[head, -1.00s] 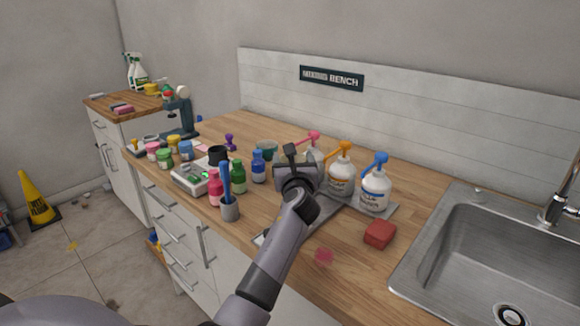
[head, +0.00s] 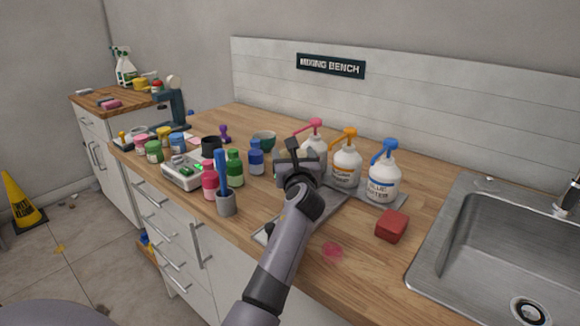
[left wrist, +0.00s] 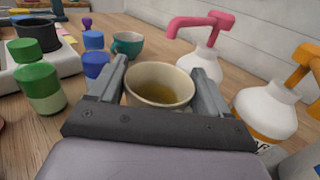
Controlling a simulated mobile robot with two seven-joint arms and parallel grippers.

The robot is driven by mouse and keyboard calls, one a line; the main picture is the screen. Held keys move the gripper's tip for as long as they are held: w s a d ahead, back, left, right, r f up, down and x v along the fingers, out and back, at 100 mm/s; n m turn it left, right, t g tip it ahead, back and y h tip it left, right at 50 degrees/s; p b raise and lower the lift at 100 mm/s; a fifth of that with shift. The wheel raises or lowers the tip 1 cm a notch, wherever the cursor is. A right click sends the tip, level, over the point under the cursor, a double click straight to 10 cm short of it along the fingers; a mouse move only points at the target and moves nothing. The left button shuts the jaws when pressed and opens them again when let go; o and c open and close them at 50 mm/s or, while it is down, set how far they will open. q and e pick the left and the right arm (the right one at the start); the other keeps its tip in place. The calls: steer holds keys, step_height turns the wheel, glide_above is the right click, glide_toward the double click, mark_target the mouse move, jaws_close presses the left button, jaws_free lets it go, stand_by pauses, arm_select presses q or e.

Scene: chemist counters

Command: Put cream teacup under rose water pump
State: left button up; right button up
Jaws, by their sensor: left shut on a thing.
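The cream teacup (left wrist: 160,84) sits between the fingers of my left gripper (left wrist: 164,88) in the left wrist view, upright, with some yellowish-brown inside. My left gripper is shut on it; in the head view the gripper (head: 297,165) hides the cup. The pump bottle with the pink spout (left wrist: 199,28) stands just beyond the cup to the right in the wrist view; it also shows in the head view (head: 315,143). I cannot read its label. The cup is in front of this bottle, and its spout points left. My right gripper is not in view.
An orange-pump bottle (head: 346,165) and a blue-pump bottle (head: 383,178) stand to the right on a grey tray (head: 403,199). A teal cup (left wrist: 127,44), blue bottle (left wrist: 95,58) and green bottle (left wrist: 40,84) stand left. A red block (head: 392,226) lies near the sink (head: 432,240).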

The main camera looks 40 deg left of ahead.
arm_select(q)
steer(key=shift+f, duration=0.25)
arm_select(e)
steer(key=shift+a+f, duration=0.2)
steer(key=shift+f, duration=0.1)
arm_select(q)
steer(key=shift+r, duration=0.1)
steer(key=shift+f, duration=0.65)
steer(key=o, duration=1.1)
